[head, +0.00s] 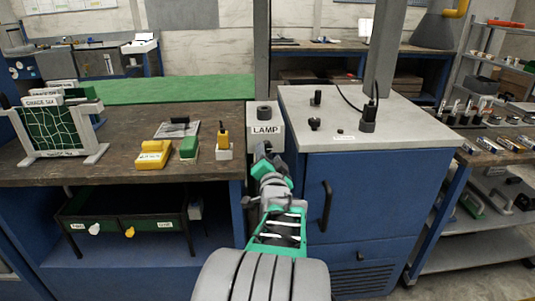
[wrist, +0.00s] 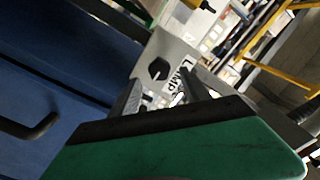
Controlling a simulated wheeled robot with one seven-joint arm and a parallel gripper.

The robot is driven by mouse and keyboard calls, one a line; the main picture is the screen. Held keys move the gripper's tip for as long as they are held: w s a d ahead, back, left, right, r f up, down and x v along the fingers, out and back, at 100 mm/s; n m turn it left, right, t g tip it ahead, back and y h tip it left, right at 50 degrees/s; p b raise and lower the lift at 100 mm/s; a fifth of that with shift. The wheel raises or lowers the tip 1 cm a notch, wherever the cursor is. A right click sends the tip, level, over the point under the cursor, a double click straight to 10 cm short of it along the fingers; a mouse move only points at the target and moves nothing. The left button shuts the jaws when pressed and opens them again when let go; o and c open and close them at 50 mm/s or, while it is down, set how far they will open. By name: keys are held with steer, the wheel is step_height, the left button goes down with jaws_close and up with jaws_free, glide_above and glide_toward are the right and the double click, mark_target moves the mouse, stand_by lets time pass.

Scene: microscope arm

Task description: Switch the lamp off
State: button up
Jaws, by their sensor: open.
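A grey box labelled LAMP (head: 265,128) stands between the wooden bench and the blue cabinet. It carries a dark round knob (head: 264,112) above the label. In the wrist view the black knob (wrist: 158,69) shows with a thin pale mark on its face, beside the LAMP label (wrist: 180,79). My gripper (head: 265,152) is just below and in front of the label, apart from the knob. In the wrist view my gripper (wrist: 164,95) is open, with its fingers on either side of the label and nothing between them.
The blue cabinet (head: 360,190) with a grey top and a black handle (head: 326,206) stands close on the right. The wooden bench (head: 110,135) on the left bears a netted frame (head: 52,130) and yellow and green blocks (head: 154,153).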

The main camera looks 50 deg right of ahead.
mark_target(268, 148)
steer(key=x, duration=0.4)
steer(key=shift+w+d, duration=0.2)
steer(key=shift+c, duration=0.5)
jaws_close()
